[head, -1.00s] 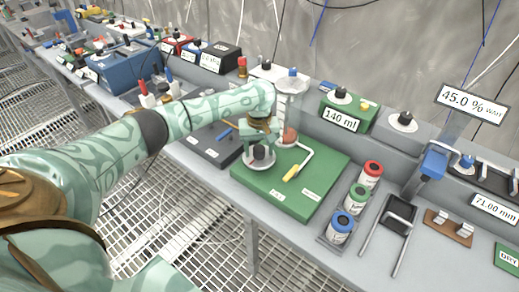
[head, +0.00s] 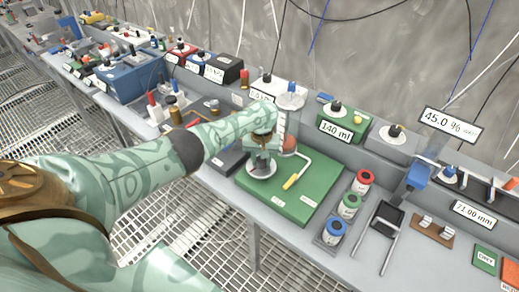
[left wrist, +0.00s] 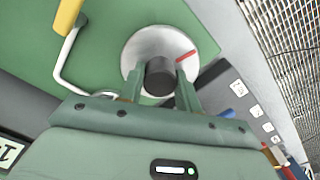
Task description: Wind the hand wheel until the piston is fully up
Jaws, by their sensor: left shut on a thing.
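The hand wheel is a pale round disc (head: 261,170) on a green base plate (head: 313,187). In the left wrist view, the disc (left wrist: 143,48) has a red mark near its rim and a dark central knob (left wrist: 160,76). My left gripper (head: 264,152) is over the wheel. Its two fingers (left wrist: 160,85) are on either side of the knob and shut on it. A clear upright cylinder (head: 282,120) stands behind the gripper, partly hidden; I cannot make out the piston's height. A sign (head: 336,132) reads 140 ml. My right gripper is not in view.
A white bent rod with a yellow grip (head: 291,182) lies close beside the wheel. A blue box (head: 130,72) and other equipment crowd the bench to the left.

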